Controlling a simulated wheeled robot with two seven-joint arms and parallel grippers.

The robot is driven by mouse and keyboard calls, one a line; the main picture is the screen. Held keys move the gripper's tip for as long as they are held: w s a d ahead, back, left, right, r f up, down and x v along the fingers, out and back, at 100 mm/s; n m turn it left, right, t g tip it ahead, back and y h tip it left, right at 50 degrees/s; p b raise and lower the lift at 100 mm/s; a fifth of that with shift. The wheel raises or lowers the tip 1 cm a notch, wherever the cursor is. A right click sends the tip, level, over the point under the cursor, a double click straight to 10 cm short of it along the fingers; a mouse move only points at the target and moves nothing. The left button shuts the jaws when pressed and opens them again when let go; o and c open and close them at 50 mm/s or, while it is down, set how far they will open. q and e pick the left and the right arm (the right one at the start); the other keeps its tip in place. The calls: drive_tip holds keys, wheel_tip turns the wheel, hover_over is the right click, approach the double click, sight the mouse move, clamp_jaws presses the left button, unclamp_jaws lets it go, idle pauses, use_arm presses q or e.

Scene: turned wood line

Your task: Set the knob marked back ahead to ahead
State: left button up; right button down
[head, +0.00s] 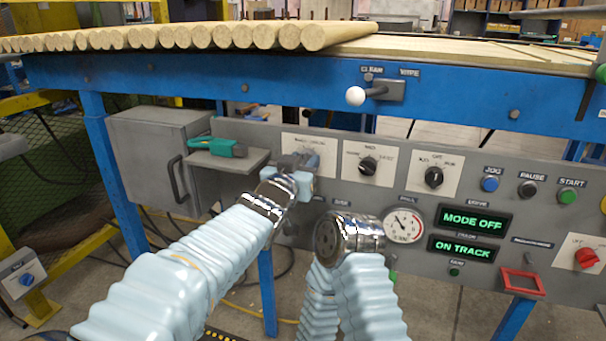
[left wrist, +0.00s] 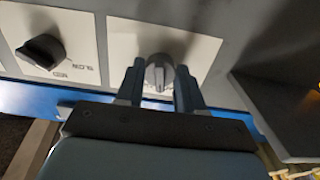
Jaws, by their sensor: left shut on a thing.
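The knob (left wrist: 159,76) sits on a white label plate (head: 326,144) on the grey control panel, at the panel's left part. Its lettering is too small and too covered to read surely. In the left wrist view its grip ridge stands about upright between the fingers. My left gripper (head: 299,161) is at the plate and shut on the knob, with a finger on each side (left wrist: 160,88). In the head view the gripper hides most of the knob, and I cannot tell which mark it points to. My right arm shows at the lower middle, but its gripper does not.
A black knob (head: 368,165) and another black knob (head: 433,177) sit to the right. A green tool (head: 217,147) lies on a grey shelf (head: 255,160) to the left. A white-balled lever (head: 356,96) sticks out above. Lit displays (head: 473,220) read MODE OFF and ON TRACK.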

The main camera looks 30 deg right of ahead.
use_arm(q)
drive_tip(key=m+b, duration=0.4)
drive_tip(key=shift+f+m, duration=0.2)
drive_tip(key=shift+m, duration=0.1)
drive_tip(key=shift+r+m+b, duration=0.1)
drive_tip(key=shift+m+b, duration=1.05)
drive_tip(key=shift+m, duration=0.75)
drive_tip(key=o, duration=1)
drive_tip(key=shift+o, duration=0.2)
drive_tip(key=shift+r, duration=0.1)
drive_tip(key=b+v, duration=0.4)
drive_tip(key=v, duration=0.9)
drive_tip(key=shift+s+a, duration=0.2)
drive_tip(key=shift+a, duration=0.1)
